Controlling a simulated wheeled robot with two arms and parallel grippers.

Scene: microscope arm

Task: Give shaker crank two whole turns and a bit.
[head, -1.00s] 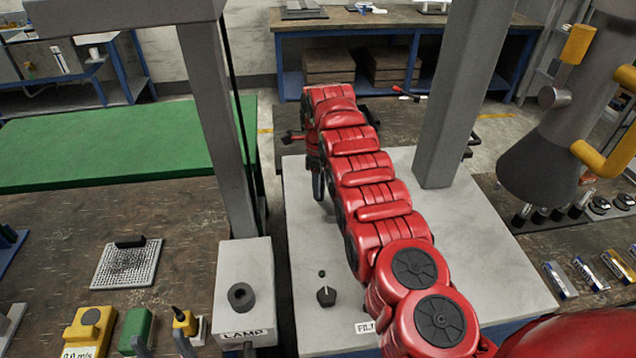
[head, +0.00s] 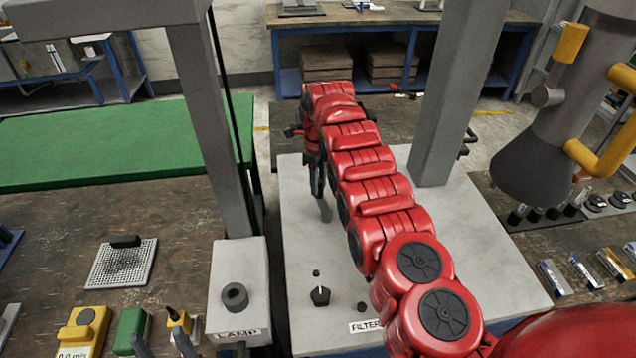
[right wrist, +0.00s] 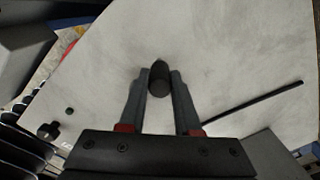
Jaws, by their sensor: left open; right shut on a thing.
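My right gripper (head: 318,182) reaches across the pale worktop (head: 300,260) and points down near its far left part. In the right wrist view the right gripper (right wrist: 159,95) is shut on a dark upright cylindrical knob (right wrist: 159,78), which seems to be the crank's handle. The rest of the crank is not clearly visible; my red right arm covers part of the worktop in the head view. My left gripper (head: 162,345) shows only as two dark, spread fingertips at the bottom edge, open and empty.
A grey post (head: 445,100) rises from the worktop. A LAMP box (head: 238,290) stands at its left, and a pointer knob (head: 320,295) sits in front near the FILTER label (head: 366,325). A thin dark rod (right wrist: 255,102) lies beside the fingers. A grey microscope-like body (head: 545,140) stands right.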

